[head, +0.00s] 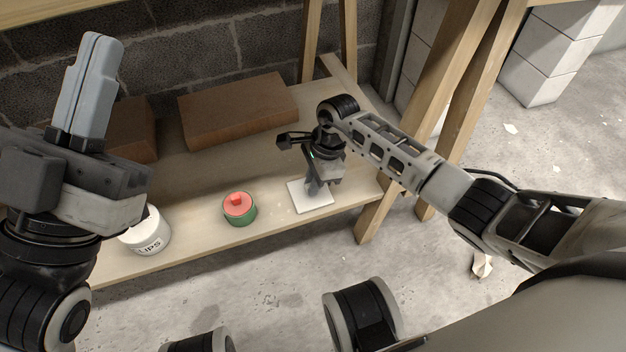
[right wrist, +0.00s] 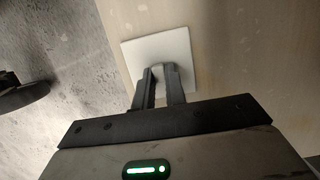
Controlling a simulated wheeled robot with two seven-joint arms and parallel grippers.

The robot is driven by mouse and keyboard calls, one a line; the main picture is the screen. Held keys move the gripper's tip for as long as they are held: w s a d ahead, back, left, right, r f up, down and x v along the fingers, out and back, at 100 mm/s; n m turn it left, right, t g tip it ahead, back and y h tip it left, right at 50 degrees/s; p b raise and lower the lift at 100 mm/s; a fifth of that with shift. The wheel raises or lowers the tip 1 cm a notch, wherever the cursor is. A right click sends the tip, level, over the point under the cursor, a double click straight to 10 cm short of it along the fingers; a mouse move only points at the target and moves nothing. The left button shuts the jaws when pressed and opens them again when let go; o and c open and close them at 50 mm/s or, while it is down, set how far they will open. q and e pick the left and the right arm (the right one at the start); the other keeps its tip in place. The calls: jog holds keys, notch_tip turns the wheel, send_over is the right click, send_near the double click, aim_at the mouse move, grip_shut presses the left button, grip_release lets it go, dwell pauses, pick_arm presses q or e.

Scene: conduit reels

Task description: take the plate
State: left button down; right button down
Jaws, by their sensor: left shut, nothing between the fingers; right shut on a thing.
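The plate is a thin white square (head: 303,200) on the wooden shelf near its front edge. My right gripper (head: 316,190) points down at the plate's right part. In the right wrist view the plate (right wrist: 138,57) lies around the fingertips of that gripper (right wrist: 164,72), which are shut on a part at its middle. The fingers hide what they grip. My left gripper (head: 85,90) is shut and empty, pointing up at the left, away from the plate.
A white labelled tub (head: 150,238) is further left. Brown boxes (head: 240,110) sit at the back by the block wall. Wooden trestle legs (head: 385,205) stand close on the right.

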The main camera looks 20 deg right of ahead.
jog(key=shift+a+p+v, duration=0.2)
jog(key=shift+p+v, duration=0.55)
jog(key=shift+v, duration=0.15)
dwell(0.7)
